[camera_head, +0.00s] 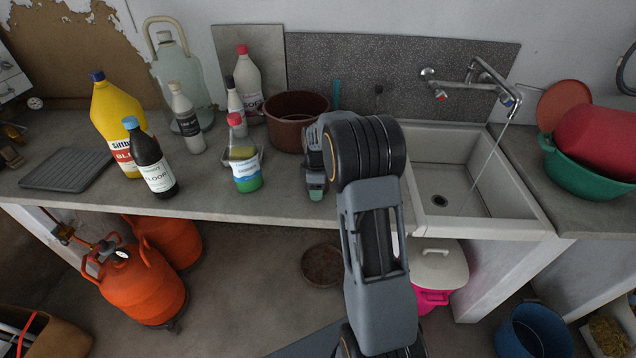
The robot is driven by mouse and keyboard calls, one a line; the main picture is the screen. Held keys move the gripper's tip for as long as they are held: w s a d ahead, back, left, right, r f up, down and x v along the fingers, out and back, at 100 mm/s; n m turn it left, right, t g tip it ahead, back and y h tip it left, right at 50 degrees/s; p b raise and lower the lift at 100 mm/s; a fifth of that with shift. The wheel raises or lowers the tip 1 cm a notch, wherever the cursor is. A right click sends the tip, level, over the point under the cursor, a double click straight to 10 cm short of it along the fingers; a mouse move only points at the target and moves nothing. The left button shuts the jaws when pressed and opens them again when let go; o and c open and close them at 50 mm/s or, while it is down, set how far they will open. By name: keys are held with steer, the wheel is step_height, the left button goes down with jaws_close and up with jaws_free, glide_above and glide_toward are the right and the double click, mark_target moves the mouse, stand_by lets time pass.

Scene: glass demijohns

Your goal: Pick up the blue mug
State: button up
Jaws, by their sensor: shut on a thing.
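I cannot make out a blue mug in this view. My gripper (316,190) points down at the counter's front edge, left of the sink, partly hidden by my own dark wrist. A small greenish patch shows at its tip. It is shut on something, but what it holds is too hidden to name. A thin upright teal object (336,94) stands behind, near the backsplash.
A brown-red basin (296,120) stands just behind my gripper. A green-bottomed bottle (243,160) and several other bottles stand to the left. The sink (445,202) with running water is to the right. A blue bucket (535,335) is on the floor at lower right.

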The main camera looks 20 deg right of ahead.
steer(key=shift+c, duration=1.4)
